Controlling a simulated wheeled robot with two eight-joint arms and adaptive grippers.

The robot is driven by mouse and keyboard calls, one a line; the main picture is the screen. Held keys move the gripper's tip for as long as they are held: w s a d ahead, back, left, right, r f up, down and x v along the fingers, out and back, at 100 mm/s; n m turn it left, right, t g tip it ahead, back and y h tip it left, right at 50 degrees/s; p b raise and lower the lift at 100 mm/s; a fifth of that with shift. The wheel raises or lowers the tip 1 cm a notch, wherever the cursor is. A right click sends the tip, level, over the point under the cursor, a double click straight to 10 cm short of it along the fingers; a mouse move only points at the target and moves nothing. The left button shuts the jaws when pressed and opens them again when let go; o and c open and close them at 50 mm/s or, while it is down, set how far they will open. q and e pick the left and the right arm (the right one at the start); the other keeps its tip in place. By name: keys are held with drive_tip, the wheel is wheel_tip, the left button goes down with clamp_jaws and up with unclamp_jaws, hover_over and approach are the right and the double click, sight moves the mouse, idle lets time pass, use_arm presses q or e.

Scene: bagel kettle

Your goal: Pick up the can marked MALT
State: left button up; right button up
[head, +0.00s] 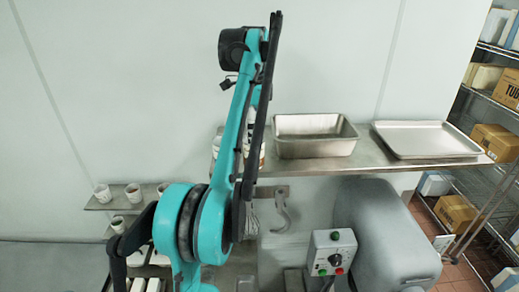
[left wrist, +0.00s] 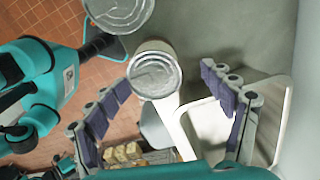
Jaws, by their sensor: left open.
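In the left wrist view two round metal can tops show from above: one can (left wrist: 155,75) lies ahead between the fingers, and another can (left wrist: 118,12) is at the top edge, partly cut off. No MALT marking is readable. My left gripper (left wrist: 167,80) is open and empty, its fingers spread to either side of the nearer can's line. I cannot tell the gap to it. In the head view, my raised teal arm hides most of the cans; parts of a can (head: 262,155) show beside it on the steel shelf. My right gripper is not in view.
A deep steel pan (head: 315,137) and a flat tray (head: 428,139) stand on the shelf (head: 365,159) to the right of the cans. A hook (head: 283,215) hangs below. A grey machine (head: 385,235) stands under the shelf. White cups (head: 103,193) sit at left.

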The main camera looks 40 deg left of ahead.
sight(254, 151)
use_arm(q)
drive_tip(key=shift+s+f, duration=0.15)
drive_tip(key=shift+s, duration=0.45)
drive_tip(key=shift+s+f, duration=0.2)
drive_tip(key=shift+s, duration=0.1)
drive_tip(key=f, duration=0.1)
drive_tip(key=w+f, duration=0.1)
drive_tip(key=f, duration=0.1)
drive_tip(key=f+p, duration=0.1)
drive_tip(key=shift+w+f, duration=0.3)
drive_tip(key=shift+w, duration=0.1)
drive_tip(key=shift+s+d+f, duration=0.1)
drive_tip(key=shift+s, duration=0.45)
drive_tip(key=shift+w, duration=0.3)
drive_tip(key=c, duration=1.2)
drive_tip(key=shift+c, duration=1.2)
drive_tip(key=shift+s, duration=0.1)
